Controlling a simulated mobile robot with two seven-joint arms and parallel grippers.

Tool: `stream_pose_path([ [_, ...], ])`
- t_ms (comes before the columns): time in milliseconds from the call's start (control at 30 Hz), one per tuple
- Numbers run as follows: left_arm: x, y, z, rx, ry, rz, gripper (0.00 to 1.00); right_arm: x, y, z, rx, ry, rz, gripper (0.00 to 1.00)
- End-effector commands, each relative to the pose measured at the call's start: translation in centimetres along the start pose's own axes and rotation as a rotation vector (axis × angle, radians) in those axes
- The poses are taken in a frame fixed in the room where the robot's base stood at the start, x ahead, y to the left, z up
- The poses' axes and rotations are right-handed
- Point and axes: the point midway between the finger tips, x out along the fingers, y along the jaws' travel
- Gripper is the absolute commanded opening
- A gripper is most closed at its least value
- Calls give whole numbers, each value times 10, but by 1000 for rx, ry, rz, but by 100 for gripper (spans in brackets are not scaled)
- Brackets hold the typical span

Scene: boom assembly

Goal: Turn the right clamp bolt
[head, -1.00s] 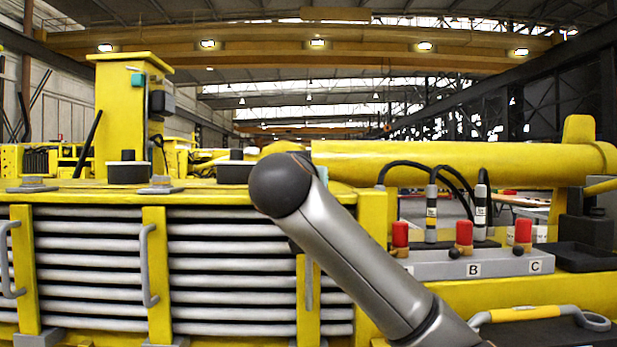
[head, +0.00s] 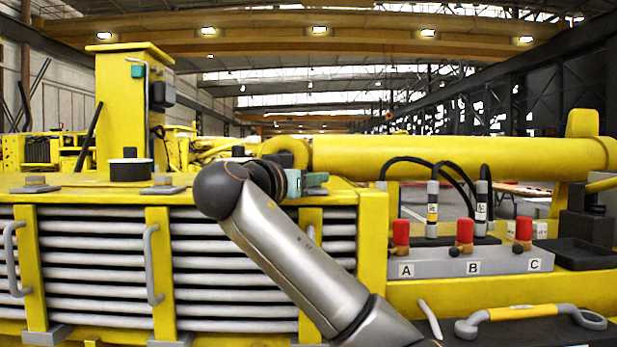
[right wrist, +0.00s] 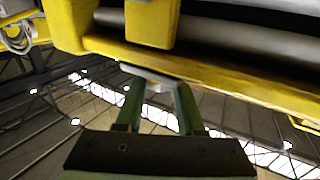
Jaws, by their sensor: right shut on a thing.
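My right gripper (head: 316,180) has green fingers and stands on top of the yellow frame, above its right post (head: 311,218). In the right wrist view the fingers (right wrist: 158,90) reach to the grey clamp plate (right wrist: 150,74) at the frame's edge. They are shut on what appears to be the right clamp bolt, mostly hidden between the fingertips. In the head view that bolt is hidden by my gripper. Similar grey clamps stand over the left post (head: 36,184) and the middle post (head: 163,186). My left gripper is not in view.
A grey block with red-capped valves (head: 465,262) labelled A, B and C stands at right. A yellow-handled tool (head: 525,314) lies on the dark surface below. A thick yellow boom cylinder (head: 450,154) runs behind. A black-topped pot (head: 130,168) stands on the frame.

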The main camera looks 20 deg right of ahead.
Motion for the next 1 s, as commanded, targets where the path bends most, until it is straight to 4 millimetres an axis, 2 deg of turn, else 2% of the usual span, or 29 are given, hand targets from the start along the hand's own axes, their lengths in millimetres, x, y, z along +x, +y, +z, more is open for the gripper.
stream_pose_path([
  [100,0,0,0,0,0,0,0,0,0,-1,1,4,-1,0],
  [133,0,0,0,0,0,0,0,0,0,-1,1,4,-1,38],
  [400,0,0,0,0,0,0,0,0,0,-1,1,2,-1,68],
  [733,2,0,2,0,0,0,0,-6,-1,0,1,3,-3,68],
  [867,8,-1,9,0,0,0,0,-26,-1,2,3,3,-6,68],
  [1000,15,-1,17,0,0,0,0,-57,-1,3,3,4,-7,68],
])
